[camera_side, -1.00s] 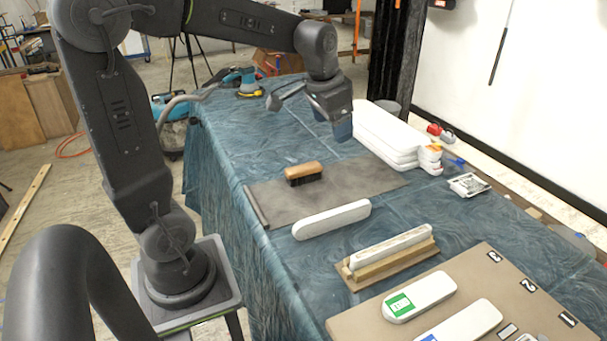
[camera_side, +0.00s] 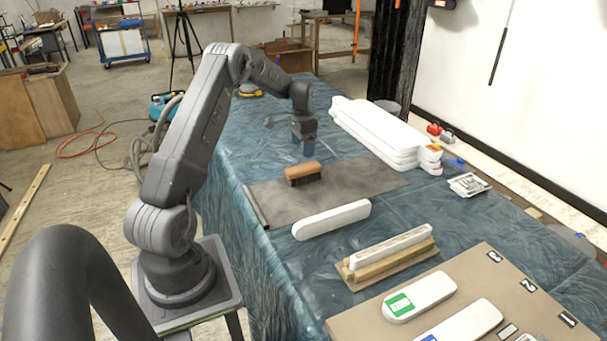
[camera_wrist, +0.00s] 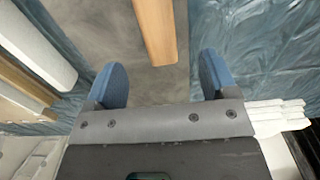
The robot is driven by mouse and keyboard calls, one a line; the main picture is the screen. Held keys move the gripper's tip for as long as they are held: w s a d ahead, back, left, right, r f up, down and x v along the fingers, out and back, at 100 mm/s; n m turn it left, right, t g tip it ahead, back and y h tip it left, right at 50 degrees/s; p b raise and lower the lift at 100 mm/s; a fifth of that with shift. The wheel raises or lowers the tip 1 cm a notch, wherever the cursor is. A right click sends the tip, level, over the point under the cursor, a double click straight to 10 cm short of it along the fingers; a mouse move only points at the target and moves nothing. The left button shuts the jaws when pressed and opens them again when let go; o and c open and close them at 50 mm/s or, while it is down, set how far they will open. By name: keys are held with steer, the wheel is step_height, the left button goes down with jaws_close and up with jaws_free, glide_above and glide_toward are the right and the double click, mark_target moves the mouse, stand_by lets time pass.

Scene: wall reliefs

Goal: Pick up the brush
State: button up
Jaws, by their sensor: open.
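The brush (camera_side: 303,172) has a tan wooden back and dark bristles. It sits bristles down on the grey mat (camera_side: 352,184) on the blue-covered table. My gripper (camera_side: 304,148) is just behind the brush in the side view, above the table and apart from the brush. In the wrist view, the brush's wooden back (camera_wrist: 157,30) lies ahead, between the lines of my two blue fingers (camera_wrist: 163,82). The fingers are spread apart with nothing between them. The bristles are hidden in the wrist view.
A white rounded block (camera_side: 331,220) lies in front of the mat. Another white piece rests on a wooden holder (camera_side: 390,262). A stack of white blocks (camera_side: 385,135) stands at the back right. A tan board (camera_side: 480,305) with white pieces is at the front right.

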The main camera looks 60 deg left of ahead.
mark_target(302, 167)
step_height(302, 167, down, 11)
steer(key=shift+w+d+f, duration=0.1)
steer(key=shift+w+d, duration=0.05)
stand_by(0.4)
steer(key=c, duration=1)
steer(key=shift+c, duration=0.2)
steer(key=r, duration=0.4)
steer(key=shift+s+r, duration=0.2)
steer(key=shift+r, duration=0.2)
steer(key=s+a+r, duration=0.4)
steer(key=s+r, duration=0.2)
steer(key=s, duration=0.4)
steer(key=shift+s+r, duration=0.2)
steer(key=shift+s, duration=0.1)
